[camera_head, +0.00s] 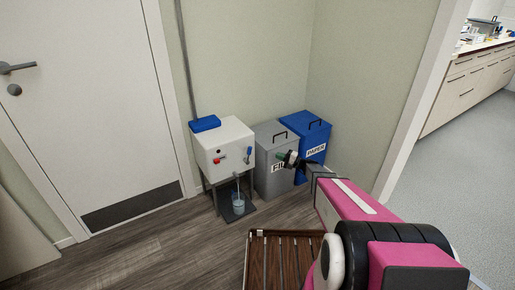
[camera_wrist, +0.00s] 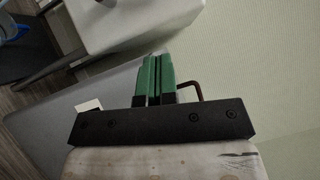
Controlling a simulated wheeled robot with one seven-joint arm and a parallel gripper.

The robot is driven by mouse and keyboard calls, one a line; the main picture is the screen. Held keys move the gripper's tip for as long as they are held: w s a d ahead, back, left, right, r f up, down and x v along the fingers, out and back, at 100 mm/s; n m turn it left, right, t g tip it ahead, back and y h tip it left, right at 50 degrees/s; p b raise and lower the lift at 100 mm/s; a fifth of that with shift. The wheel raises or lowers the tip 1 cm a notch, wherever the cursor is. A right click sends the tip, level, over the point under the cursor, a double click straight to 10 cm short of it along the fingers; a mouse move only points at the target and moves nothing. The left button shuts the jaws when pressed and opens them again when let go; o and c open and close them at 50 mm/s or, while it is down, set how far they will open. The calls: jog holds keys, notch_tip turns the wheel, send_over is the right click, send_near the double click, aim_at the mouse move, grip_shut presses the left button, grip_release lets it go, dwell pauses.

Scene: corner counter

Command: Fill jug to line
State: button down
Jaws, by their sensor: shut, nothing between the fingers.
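A clear jug (camera_head: 238,204) with a bluish tint stands upright on the low shelf under the white dispenser box (camera_head: 222,140). A thin pale spout or stream comes down into it; I cannot tell which. Its fill line and level are too small to read. The box front has a red control (camera_head: 219,159) and a blue lever (camera_head: 249,155). My gripper (camera_head: 281,156) is to the right of the box, in front of the grey bin. In the wrist view its green fingers (camera_wrist: 158,66) are together and empty, with the box (camera_wrist: 120,27) beyond at upper left.
The grey bin (camera_head: 266,186) and the blue paper bin (camera_head: 314,150) stand right of the dispenser. A blue object (camera_head: 205,123) lies on the dispenser's top. A slatted brown wooden surface (camera_head: 285,239) is at the bottom. The wood floor before the door (camera_head: 90,90) is clear.

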jog(key=x, duration=0.9)
jog(key=shift+w+a, duration=0.1)
jog(key=shift+w, duration=0.35)
jog(key=shift+s+a+r, duration=0.2)
jog(key=shift+s+a, duration=0.05)
jog(key=shift+a, duration=0.45)
jog(key=shift+s+a+r, duration=0.2)
jog(key=shift+a, duration=0.45)
jog(key=shift+s+a+r, duration=0.2)
jog(key=shift+s+a, duration=0.05)
jog(key=shift+a, duration=0.45)
